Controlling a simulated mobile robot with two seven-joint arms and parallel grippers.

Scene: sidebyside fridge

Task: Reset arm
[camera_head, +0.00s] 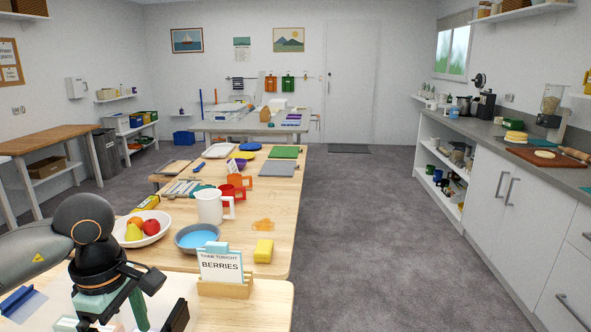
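My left arm comes in from the lower left and its dark wrist hangs over the near wooden table (270,308). My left gripper (115,318) points down at the bottom edge of the view. Its fingertips are cut off or hidden, so I cannot tell whether it is open or shut or holds anything. My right arm and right gripper are not in view.
Beside the wrist are a fruit bowl (158,238), a grey bowl with blue inside (190,247), a white pitcher (210,206), a yellow sponge (263,250) and a "BERRIES" card in a wooden holder (225,288). Grey floor (380,240) is free between tables and right counter (535,155).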

